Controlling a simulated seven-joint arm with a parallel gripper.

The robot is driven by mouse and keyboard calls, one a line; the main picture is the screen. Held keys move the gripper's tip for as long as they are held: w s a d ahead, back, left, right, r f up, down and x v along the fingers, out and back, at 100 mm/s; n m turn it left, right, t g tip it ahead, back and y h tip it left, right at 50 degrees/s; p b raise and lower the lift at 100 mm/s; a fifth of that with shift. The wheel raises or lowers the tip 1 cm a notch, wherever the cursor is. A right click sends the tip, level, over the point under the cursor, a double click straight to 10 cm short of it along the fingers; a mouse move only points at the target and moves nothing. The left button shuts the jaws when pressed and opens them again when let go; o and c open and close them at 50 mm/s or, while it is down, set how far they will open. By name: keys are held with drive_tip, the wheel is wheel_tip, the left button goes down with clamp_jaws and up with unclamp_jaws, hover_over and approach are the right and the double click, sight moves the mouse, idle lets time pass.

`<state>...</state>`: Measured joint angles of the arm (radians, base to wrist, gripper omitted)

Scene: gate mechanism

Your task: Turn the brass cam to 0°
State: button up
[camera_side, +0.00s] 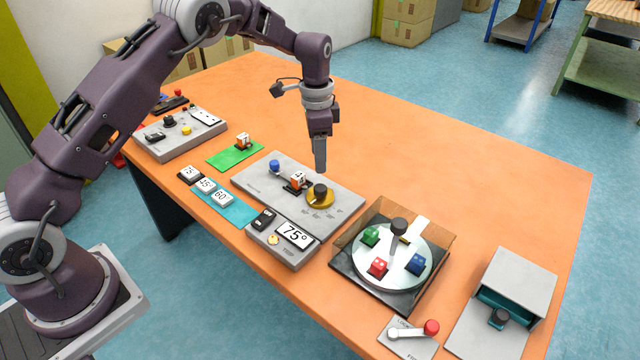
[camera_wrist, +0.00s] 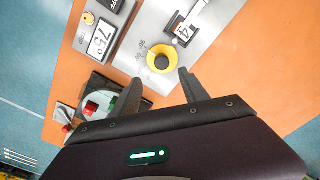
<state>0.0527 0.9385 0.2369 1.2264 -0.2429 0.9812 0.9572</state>
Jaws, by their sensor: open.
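The brass cam (camera_side: 319,201), a yellow disc with a black knob (camera_side: 320,191) on top, sits on a grey plate (camera_side: 262,192). It also shows in the wrist view (camera_wrist: 175,66), with angle marks printed beside it. My gripper (camera_side: 320,170) points down above the cam, apart from it. In the wrist view the two fingers (camera_wrist: 160,78) are spread with nothing between them, and the knob lies just beyond the tips. A block marked 4 (camera_side: 298,179) sits in a dark slot beside the cam. Which mark the cam points to is too small to tell.
A display reading 75° (camera_side: 294,235) is in front of the plate, with a black switch (camera_side: 263,219). A blue knob (camera_side: 274,165) is at the plate's far left. A walled turntable (camera_side: 380,273) with coloured blocks stands to the right. The table behind is clear.

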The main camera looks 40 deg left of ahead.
sight(320, 187)
drive_tip(key=shift+m, duration=0.3)
drive_tip(key=f, duration=1)
drive_tip(key=shift+w, duration=0.35)
drive_tip(key=shift+c, duration=0.4)
clamp_jaws()
